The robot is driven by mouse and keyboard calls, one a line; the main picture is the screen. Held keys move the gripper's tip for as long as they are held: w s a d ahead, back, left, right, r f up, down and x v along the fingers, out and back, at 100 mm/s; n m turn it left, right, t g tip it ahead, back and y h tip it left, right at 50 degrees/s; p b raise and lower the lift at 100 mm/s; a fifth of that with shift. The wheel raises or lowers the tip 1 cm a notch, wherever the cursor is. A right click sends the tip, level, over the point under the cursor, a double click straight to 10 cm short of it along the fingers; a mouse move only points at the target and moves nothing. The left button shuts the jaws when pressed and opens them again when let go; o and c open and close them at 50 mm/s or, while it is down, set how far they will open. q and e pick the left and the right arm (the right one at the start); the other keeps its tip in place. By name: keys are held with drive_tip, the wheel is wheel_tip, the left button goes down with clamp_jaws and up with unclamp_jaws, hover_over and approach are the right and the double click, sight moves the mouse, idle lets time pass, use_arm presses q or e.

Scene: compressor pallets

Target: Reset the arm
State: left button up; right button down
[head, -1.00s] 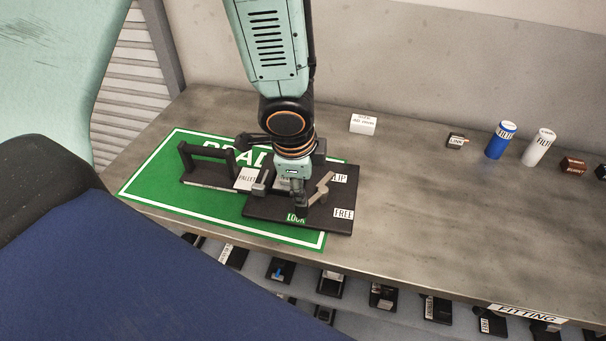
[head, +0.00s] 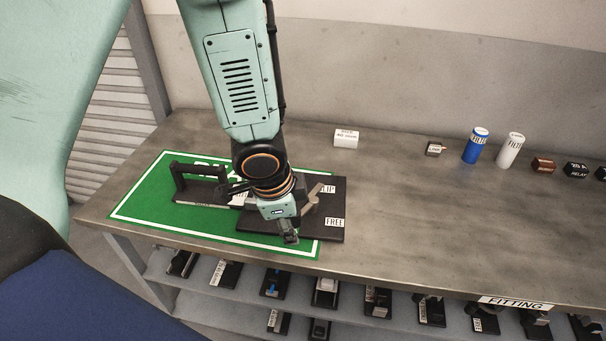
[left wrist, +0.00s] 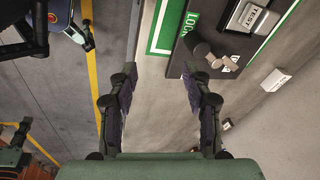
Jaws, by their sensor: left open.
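My left gripper (head: 290,237) hangs over the front part of the dark pallet on the workbench in the head view. In the left wrist view its two fingers (left wrist: 158,98) are spread wide with nothing between them. A tan lever (head: 312,196) stands on the pallet near the FREE label; the lever also shows in the left wrist view (left wrist: 222,62). My arm hides the pallet's middle. My right gripper is not in view.
A white box (head: 346,138), a small block (head: 436,149), a blue can (head: 476,146), a white can (head: 510,150) and dark boxes (head: 543,165) stand along the bench's back. Several pallets fill the shelf (head: 400,300) below. The bench (head: 420,220) right of the mat is clear.

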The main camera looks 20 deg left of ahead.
use_arm(q)
drive_tip(key=s+f+n+b, duration=0.3)
drive_tip(key=s+f+n, duration=0.15)
drive_tip(key=f, duration=0.35)
drive_tip(key=s+f+n+b, duration=0.2)
drive_tip(key=s+f+n, duration=0.2)
drive_tip(key=f+n, duration=0.3)
drive_tip(key=s+a+f+n+g+b, duration=0.1)
drive_tip(key=s+f+g+b, duration=0.2)
drive_tip(key=s+f, duration=0.7)
drive_tip(key=s, duration=0.3)
drive_tip(key=shift+s+a+f+y+b, duration=0.25)
drive_tip(key=shift+s+a+y+b, duration=0.05)
drive_tip(key=shift+s+a, duration=0.1)
drive_tip(key=shift+s, duration=0.1)
drive_tip(key=shift+r, duration=0.15)
